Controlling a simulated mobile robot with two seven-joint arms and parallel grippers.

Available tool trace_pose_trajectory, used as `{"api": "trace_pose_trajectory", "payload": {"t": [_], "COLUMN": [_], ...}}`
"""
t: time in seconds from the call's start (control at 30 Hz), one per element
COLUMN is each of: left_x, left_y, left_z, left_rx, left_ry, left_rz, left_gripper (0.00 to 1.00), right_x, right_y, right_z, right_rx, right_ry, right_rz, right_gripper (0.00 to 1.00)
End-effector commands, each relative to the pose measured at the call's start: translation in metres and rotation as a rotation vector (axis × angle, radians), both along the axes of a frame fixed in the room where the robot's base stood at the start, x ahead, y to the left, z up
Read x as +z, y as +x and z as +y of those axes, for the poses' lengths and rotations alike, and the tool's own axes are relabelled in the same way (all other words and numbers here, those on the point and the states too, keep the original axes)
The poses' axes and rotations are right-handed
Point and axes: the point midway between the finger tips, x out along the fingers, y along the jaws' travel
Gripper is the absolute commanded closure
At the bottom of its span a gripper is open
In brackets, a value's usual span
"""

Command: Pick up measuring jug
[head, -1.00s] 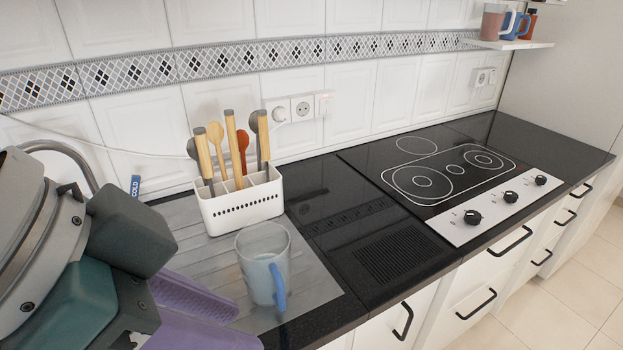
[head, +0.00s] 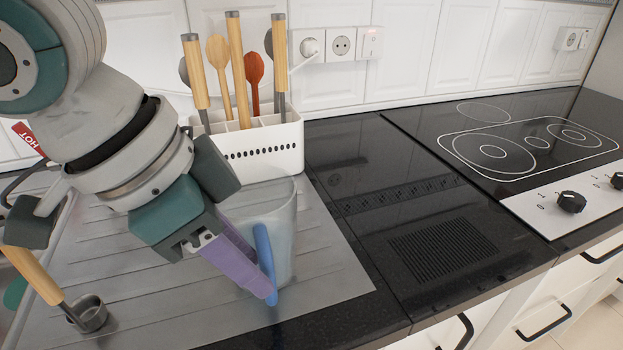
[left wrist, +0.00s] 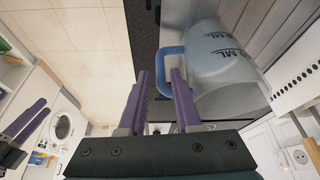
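The measuring jug (head: 283,215) is translucent with a blue handle (head: 266,255). It stands upright on the grey draining board. In the left wrist view the jug (left wrist: 222,65) shows "ML" marks, and its handle (left wrist: 168,68) lies at my fingertips. My left gripper (head: 268,290) has its purple fingers at the handle, partly overlapping it in the head view. In the left wrist view my left gripper (left wrist: 161,76) has its fingers apart, and I cannot tell whether they touch the handle. My right gripper (left wrist: 32,118) shows only in the left wrist view, with fingers apart and empty.
A white utensil holder (head: 262,148) with several wooden-handled tools stands just behind the jug. A metal scoop (head: 88,315) lies at the lower left. The black counter (head: 350,170) right of the jug is clear up to the hob (head: 530,140).

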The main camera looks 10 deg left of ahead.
Motion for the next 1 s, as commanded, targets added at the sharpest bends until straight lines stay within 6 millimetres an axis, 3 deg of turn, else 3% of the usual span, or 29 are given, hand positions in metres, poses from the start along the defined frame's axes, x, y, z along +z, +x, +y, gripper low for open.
{"api": "trace_pose_trajectory", "payload": {"t": [0.1, 0.23, 0.53, 0.83, 1.0], "left_x": [-0.024, -0.040, -0.045, -0.045, -0.045], "left_y": [0.005, 0.010, 0.012, 0.012, 0.012], "left_z": [-0.007, -0.012, -0.014, -0.014, -0.014], "left_rx": [-0.001, 0.000, -0.001, -0.001, -0.001], "left_ry": [0.000, 0.001, 0.001, 0.001, 0.001], "left_rz": [0.003, 0.001, -0.001, -0.001, -0.001], "left_gripper": [0.68, 0.68, 0.68, 0.99, 1.00], "right_x": [-0.007, -0.010, -0.010, -0.010, -0.010], "right_y": [0.000, 0.000, 0.000, 0.001, 0.001], "right_z": [0.001, 0.001, 0.001, 0.000, 0.000], "right_rx": [-0.001, -0.002, -0.002, -0.002, 0.001], "right_ry": [0.002, 0.003, 0.003, 0.002, -0.001], "right_rz": [0.000, -0.001, -0.001, -0.002, -0.002], "right_gripper": [0.50, 0.50, 0.50, 0.50, 0.50]}}
